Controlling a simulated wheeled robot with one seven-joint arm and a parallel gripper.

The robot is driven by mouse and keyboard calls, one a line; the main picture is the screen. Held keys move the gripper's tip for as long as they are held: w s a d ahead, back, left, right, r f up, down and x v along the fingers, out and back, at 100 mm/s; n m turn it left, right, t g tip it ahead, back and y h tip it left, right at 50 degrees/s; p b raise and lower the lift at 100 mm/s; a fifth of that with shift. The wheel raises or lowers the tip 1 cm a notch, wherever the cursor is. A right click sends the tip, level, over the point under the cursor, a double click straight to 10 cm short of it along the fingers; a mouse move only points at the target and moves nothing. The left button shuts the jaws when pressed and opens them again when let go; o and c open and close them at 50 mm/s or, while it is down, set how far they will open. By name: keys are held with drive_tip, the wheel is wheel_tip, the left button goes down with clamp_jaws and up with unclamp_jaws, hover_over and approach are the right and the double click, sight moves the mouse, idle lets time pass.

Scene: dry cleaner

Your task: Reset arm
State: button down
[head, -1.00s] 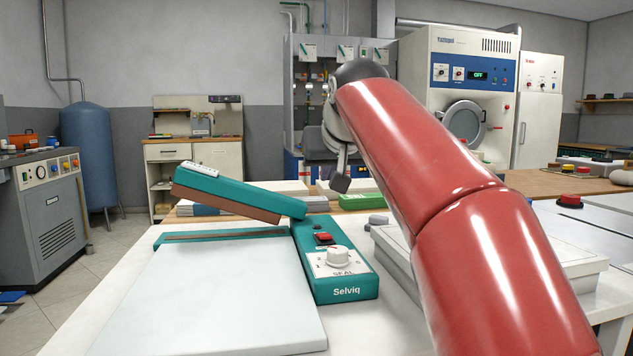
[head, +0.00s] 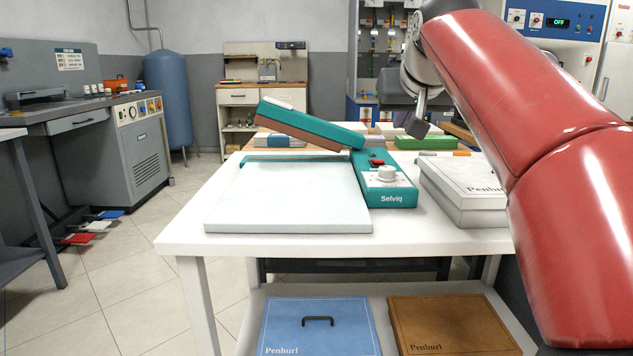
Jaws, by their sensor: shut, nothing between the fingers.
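My red arm reaches in from the right of the head view and bends at a grey joint near the top. My gripper (head: 418,125) hangs below that joint as a small dark shape. It is shut and empty, above and behind the teal sealer (head: 390,188) as seen from here. The sealer, marked Selviq, has a white dial and a red switch. Its long teal lever (head: 310,122) is tilted up to the left. A pale flat board (head: 290,200) lies in front of it on the white table (head: 190,228).
A white Penhurl box (head: 455,205) sits on the table at right, partly behind my arm. On the lower shelf are a blue box (head: 315,328) and a brown box (head: 450,325). A grey machine (head: 145,140) and a blue tank (head: 170,95) stand at left.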

drive_tip(key=s+f+g, duration=0.2)
drive_tip(key=s+f, duration=1.2)
drive_tip(key=f, duration=0.2)
drive_tip(key=s+f+g+p, duration=0.1)
drive_tip(key=s+f+g, duration=0.1)
drive_tip(key=s+f, duration=1.2)
wheel_tip(320, 180, down, 2)
drive_tip(key=shift+d+f+g, duration=0.25)
drive_tip(key=shift+d+g, duration=0.1)
drive_tip(key=shift+g, duration=0.05)
drive_tip(key=shift+s, duration=0.1)
